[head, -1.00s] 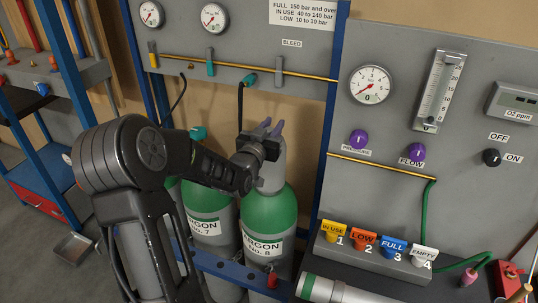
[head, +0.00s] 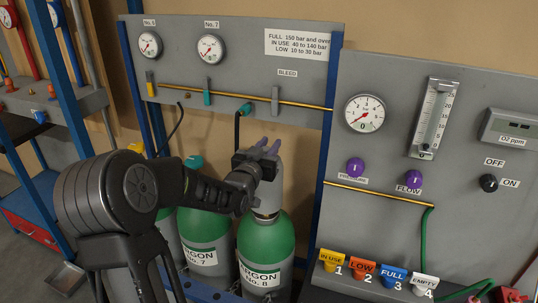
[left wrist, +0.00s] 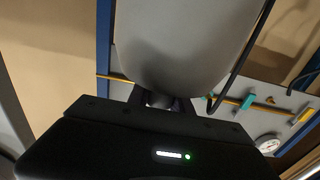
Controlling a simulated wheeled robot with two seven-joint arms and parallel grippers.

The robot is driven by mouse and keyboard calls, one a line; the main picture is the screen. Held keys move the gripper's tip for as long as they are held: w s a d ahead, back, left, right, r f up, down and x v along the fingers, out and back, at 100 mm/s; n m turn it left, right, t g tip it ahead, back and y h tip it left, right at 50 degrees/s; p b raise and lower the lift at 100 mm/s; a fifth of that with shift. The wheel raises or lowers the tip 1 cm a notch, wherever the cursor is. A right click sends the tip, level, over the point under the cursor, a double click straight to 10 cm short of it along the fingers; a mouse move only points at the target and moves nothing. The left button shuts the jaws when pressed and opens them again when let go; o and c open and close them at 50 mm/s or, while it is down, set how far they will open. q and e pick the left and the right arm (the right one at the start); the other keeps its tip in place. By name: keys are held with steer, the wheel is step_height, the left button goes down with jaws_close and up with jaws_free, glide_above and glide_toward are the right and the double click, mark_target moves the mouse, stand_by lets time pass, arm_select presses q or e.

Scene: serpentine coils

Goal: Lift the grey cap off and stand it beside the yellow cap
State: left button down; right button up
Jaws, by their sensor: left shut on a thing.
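The grey cap (head: 268,196) is at the top of the green-shouldered argon cylinder No. 8 (head: 265,238). My left gripper (head: 268,146) is shut on the cap from the left, its purple fingertips at the cap's upper part. The cap looks upright and slightly raised, with a pale band below it; I cannot tell whether it is fully clear of the neck. In the left wrist view the cap (left wrist: 185,45) fills the upper middle beyond my gripper (left wrist: 160,100). A yellow piece (head: 137,147) shows behind my arm; I cannot tell whether it is the yellow cap. My right gripper is not in view.
Cylinder No. 7 (head: 203,232), with a teal top (head: 194,162), stands close to the left. A gauge panel (head: 230,60) with a brass pipe is behind. A tag rack (head: 370,283) with coloured tags is at lower right. A small tray (head: 67,276) lies on the floor at left.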

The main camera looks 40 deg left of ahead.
arm_select(q)
step_height(320, 180, up, 15)
steer(key=b, duration=0.1)
steer(key=shift+b, duration=0.35)
stand_by(0.4)
